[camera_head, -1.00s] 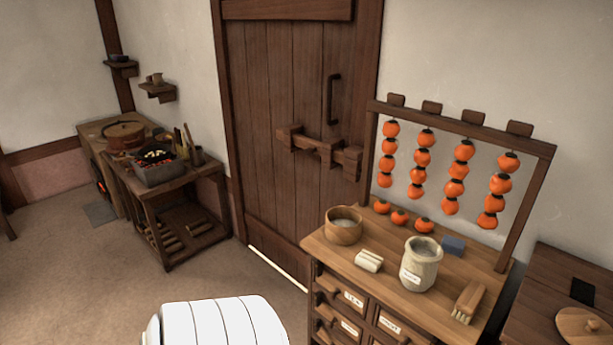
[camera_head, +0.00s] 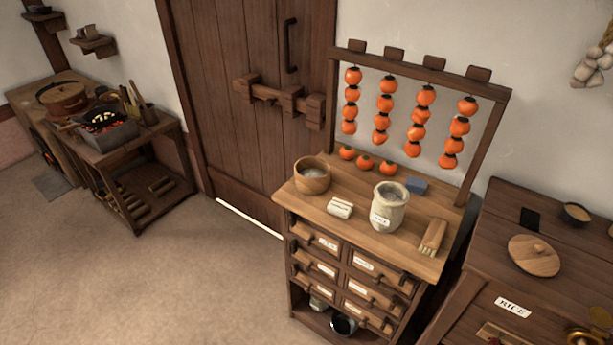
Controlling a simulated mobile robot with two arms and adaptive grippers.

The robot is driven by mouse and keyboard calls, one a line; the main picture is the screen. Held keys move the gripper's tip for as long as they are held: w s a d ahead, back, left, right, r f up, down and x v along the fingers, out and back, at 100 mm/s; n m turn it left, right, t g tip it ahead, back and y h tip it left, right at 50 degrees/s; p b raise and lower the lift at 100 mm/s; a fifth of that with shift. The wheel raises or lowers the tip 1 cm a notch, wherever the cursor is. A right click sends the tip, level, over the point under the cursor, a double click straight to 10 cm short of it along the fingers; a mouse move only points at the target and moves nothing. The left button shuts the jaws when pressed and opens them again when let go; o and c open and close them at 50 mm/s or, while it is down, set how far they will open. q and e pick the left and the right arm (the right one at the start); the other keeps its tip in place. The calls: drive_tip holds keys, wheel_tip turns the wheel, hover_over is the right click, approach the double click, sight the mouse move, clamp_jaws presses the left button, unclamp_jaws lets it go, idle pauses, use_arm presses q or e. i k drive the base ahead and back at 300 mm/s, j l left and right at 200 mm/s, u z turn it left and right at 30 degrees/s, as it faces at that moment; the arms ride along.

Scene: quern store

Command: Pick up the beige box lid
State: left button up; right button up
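I cannot make out a beige box lid for certain. The chest's front carries a "RICE" label. Neither of my grippers is in view.
A drawer cabinet (camera_head: 287,196) holds a wooden bowl (camera_head: 312,178), a pale jar (camera_head: 388,208), folded cloth (camera_head: 340,208), a blue block (camera_head: 417,185) and a brush (camera_head: 433,237). Persimmons hang above it. A small dark bowl (camera_head: 575,214) stands behind the lid. The left floor is clear.

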sight(531, 254)
drive_tip(key=z, duration=1.5)
drive_tip(key=u, duration=1.5)
drive_tip(key=j+z, duration=0.1)
drive_tip(key=z, duration=0.7)
drive_tip(key=j+z, duration=0.15)
drive_tip(key=z, duration=0.25)
